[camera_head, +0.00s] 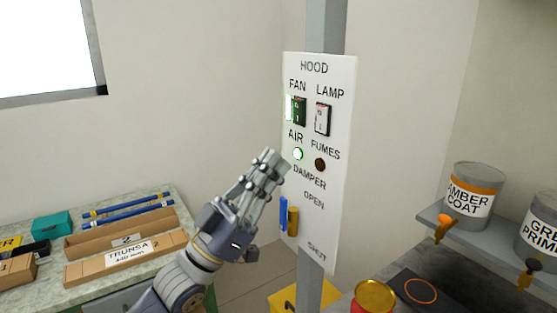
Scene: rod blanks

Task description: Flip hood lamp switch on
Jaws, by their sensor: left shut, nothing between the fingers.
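The white hood panel (328,220) stands on a grey post in the middle of the head view. The lamp switch (322,119) is a white rocker in a dark frame under the word LAMP. The fan switch (299,111) beside it is green. Under AIR a round light (298,154) glows green; under FUMES a round light (320,165) is dark red. My left gripper (272,160) is shut and empty, below and left of the lamp switch, close to the panel's left edge. I cannot tell whether it touches the panel. My right gripper is not in view.
A damper handle (293,221) sits low on the panel's left side. A bench at left carries cardboard boxes (125,258), blue rods (125,212) and a teal box (52,224). An AMBER COAT can (474,190) stands on a shelf at right. A red-yellow jar (373,297) stands below.

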